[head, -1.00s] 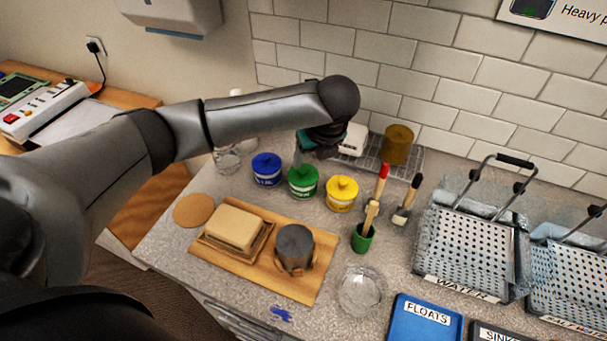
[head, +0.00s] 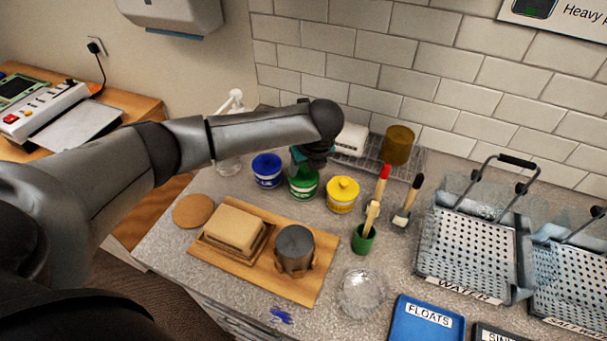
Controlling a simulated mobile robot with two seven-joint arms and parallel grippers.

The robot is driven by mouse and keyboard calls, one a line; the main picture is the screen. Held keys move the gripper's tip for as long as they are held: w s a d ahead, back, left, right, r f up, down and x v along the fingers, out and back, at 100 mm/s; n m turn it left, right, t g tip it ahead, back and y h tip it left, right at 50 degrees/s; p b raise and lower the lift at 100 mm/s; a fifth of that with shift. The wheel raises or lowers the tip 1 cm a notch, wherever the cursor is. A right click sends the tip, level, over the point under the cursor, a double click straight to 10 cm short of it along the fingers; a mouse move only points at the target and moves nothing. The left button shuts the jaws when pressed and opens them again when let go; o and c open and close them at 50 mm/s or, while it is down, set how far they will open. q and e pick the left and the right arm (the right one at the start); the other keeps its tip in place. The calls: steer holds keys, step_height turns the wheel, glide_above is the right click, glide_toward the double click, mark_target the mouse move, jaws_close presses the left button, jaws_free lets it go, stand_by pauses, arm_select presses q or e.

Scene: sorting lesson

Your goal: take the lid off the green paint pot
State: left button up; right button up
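The green paint pot (head: 303,186) stands on the grey worktop between a blue paint pot (head: 267,171) and a yellow paint pot (head: 342,195). Its lower body with a pale label shows; its lid top is mostly covered by my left gripper (head: 303,165). That gripper points down at the top of the green pot. Its fingertips are hidden behind the wrist and hand, so I cannot tell whether they are open or touching the lid. My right gripper is not in the view.
A wire rack (head: 372,159) with a brown cylinder (head: 397,145) stands behind. A wooden board (head: 225,262) with a block (head: 236,229) and a grey cylinder (head: 295,249) lies in front. A glass dish (head: 361,292) sits nearer.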

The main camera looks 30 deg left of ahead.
arm_select(q)
jaws_close()
stand_by(0.5)
